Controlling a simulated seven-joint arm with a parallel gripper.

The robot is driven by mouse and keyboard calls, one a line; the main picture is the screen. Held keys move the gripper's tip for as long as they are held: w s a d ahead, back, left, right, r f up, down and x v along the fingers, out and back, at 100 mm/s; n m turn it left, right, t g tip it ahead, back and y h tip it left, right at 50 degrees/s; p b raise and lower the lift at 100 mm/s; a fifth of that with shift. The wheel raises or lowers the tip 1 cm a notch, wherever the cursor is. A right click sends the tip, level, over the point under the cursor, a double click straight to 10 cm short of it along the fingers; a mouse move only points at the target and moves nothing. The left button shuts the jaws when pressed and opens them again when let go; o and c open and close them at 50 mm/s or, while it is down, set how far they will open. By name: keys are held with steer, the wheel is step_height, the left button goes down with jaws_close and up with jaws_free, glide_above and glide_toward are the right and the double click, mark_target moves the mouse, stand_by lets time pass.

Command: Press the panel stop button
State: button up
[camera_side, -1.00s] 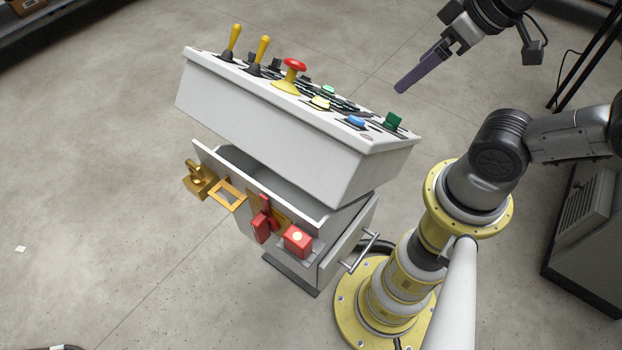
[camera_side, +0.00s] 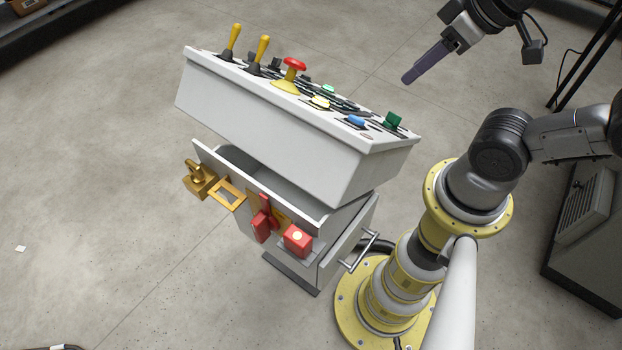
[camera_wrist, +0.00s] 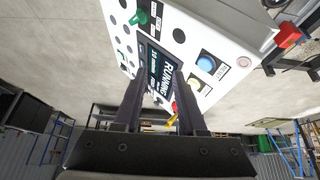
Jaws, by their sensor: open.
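The stop button is a red mushroom head (camera_side: 295,63) on a yellow base, standing on the sloped top of the white control panel (camera_side: 290,125). In the wrist view, a small part of the red head (camera_wrist: 174,107) shows beside the right finger, which hides some of it. My gripper (camera_side: 406,79) is above and to the right of the panel in the side view, apart from it and empty. In the wrist view, my gripper (camera_wrist: 158,80) has its two dark fingers apart, with the panel beyond them.
The panel also carries two yellow levers (camera_side: 263,48), a blue button (camera_side: 356,120), a green switch (camera_side: 393,119) and a yellow button (camera_side: 319,102). A screen (camera_wrist: 161,74) reads "RUNNING".

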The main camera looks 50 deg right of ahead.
jaws_close()
stand_by(1.2)
